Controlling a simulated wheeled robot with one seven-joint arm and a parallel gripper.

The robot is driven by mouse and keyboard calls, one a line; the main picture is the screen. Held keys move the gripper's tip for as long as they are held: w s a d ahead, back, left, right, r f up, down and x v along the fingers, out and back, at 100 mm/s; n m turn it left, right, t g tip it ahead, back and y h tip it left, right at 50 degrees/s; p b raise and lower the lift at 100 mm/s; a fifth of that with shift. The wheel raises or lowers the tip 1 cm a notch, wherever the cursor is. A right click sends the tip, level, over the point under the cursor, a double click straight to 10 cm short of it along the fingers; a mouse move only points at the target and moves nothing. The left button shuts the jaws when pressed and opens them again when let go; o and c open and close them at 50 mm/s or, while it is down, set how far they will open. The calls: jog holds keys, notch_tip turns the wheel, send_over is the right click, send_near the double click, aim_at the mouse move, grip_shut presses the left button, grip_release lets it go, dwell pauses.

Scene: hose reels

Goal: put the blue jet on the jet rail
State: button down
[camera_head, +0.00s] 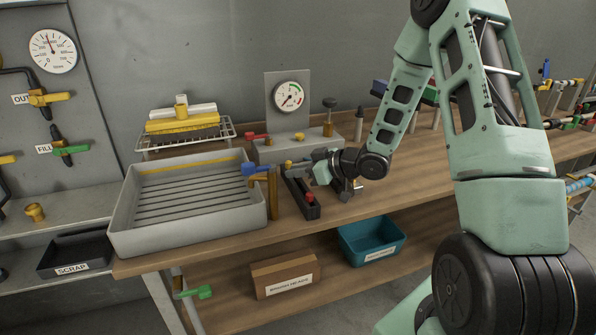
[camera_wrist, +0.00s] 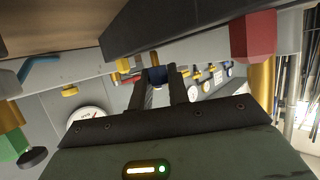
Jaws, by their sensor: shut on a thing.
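My gripper (camera_wrist: 160,88) is shut on the blue jet (camera_wrist: 157,75), a small dark blue block with a brass end, seen between the black fingers in the wrist view. In the head view my gripper (camera_head: 306,173) is low over the workbench, pointing left; the held jet is too small or hidden to make out there. A narrow black rail (camera_head: 300,203), which looks like the jet rail, lies on the bench just beneath and in front of my gripper. The jet appears held apart from the rail.
A grey ribbed tray (camera_head: 188,236) stands left of the rail. A blue-topped brass fitting (camera_head: 257,169) stands between them. A grey gauge block (camera_head: 283,150) is close behind my gripper. Open bench top shows right of the rail.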

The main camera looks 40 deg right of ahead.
jog(key=shift+f+b, duration=0.4)
jog(key=shift+f, duration=0.25)
jog(key=c, duration=1.3)
grip_release()
jog(key=shift+c, duration=0.2)
jog(key=shift+r, duration=0.15)
jog(key=shift+r+p, duration=0.4)
jog(key=shift+s+d+r, duration=0.1)
jog(key=shift+s+r, duration=0.05)
jog(key=shift+r, duration=0.15)
jog(key=v, duration=1.1)
jog(key=shift+s, duration=0.25)
jog(key=shift+d, duration=0.15)
